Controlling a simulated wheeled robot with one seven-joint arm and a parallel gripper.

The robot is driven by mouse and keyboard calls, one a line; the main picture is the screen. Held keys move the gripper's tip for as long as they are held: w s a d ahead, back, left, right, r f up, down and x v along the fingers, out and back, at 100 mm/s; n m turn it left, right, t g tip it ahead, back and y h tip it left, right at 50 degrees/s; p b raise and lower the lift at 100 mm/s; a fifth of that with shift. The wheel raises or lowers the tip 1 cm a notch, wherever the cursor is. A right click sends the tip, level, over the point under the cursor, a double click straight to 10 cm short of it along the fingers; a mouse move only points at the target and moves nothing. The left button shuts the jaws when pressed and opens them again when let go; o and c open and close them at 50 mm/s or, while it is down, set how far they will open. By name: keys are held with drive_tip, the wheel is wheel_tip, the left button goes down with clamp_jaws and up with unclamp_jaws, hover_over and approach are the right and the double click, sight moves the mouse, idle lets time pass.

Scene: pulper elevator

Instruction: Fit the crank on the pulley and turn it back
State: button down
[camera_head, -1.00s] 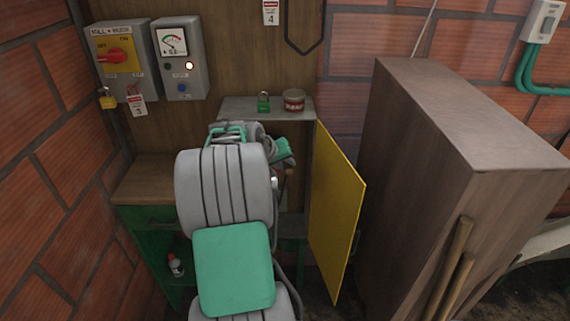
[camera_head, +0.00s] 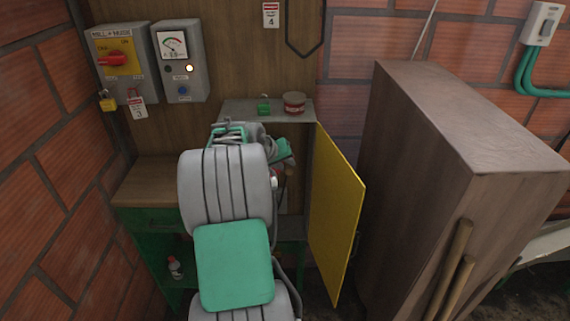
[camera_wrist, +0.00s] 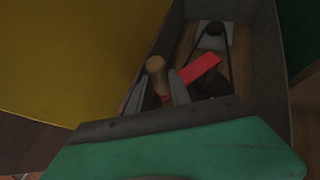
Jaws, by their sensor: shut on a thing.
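The crank has a red flat arm (camera_wrist: 201,68) and a wooden handle (camera_wrist: 156,66). My gripper (camera_wrist: 160,92) is shut on it near the handle, inside the open cabinet. A dark belt runs between a small upper pulley (camera_wrist: 215,30) and a dark lower wheel (camera_wrist: 212,84). The red arm lies close to or over the lower wheel; I cannot tell whether it is fitted. In the head view my arm hides the crank, pulleys and fingertips.
The yellow cabinet door (camera_head: 337,215) stands open, beside my gripper in the wrist view. A green padlock (camera_head: 264,107) and red tin (camera_head: 294,102) sit on top of the cabinet (camera_head: 232,110). A tall brown box (camera_head: 420,180) stands right. A switch box (camera_head: 115,62) hangs left.

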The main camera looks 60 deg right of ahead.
drive_tip(key=shift+d+r, duration=0.1)
drive_tip(key=shift+d, duration=0.05)
drive_tip(key=shift+w+d, duration=0.25)
drive_tip(key=shift+d, duration=0.15)
idle(0.5)
drive_tip(key=shift+w+a+r+n+g+h+p, duration=0.2)
drive_tip(key=shift+w+g+p, duration=0.1)
drive_tip(key=shift+w+p, duration=0.1)
drive_tip(key=shift+w+a+r+n+g+h+p, duration=0.1)
drive_tip(key=shift+w+a+r+g+h+p, duration=0.1)
drive_tip(key=shift+w+g+p, duration=0.15)
drive_tip(key=shift+w, duration=0.1)
drive_tip(key=shift+w+a+r+n+g+h+p, duration=0.2)
drive_tip(key=shift+w+a+n+g+h+p, duration=0.15)
drive_tip(key=shift+w+g+h+p, duration=0.35)
drive_tip(key=shift+w, duration=0.15)
